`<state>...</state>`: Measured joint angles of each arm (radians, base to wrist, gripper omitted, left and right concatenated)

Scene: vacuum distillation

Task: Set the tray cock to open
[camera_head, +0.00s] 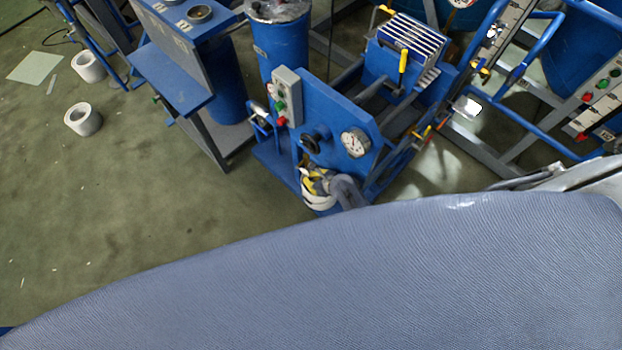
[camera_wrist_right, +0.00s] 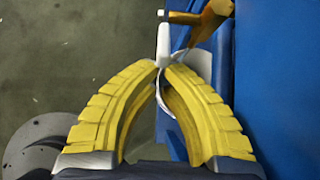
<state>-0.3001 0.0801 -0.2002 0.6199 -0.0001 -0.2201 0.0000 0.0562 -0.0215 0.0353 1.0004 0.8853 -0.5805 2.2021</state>
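My right gripper (camera_head: 316,182) is low at the front of the blue machine, below its round gauge. In the right wrist view, its yellow fingers (camera_wrist_right: 163,68) arch together, and their tips close on a slim white lever (camera_wrist_right: 162,42). I take this lever to be the tray cock's handle. It stands upright in that view, with a small crosspiece on top. An orange part (camera_wrist_right: 207,24) is just to its right. The tray cock is too small to make out in the head view, hidden around the gripper. My left gripper does not show.
The machine carries a pressure gauge (camera_head: 355,142), a black handwheel (camera_head: 313,140) and a grey button box (camera_head: 287,97). A blue panel (camera_wrist_right: 285,80) stands close on the right in the wrist view. White rolls (camera_head: 83,119) lie on the open floor to the left.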

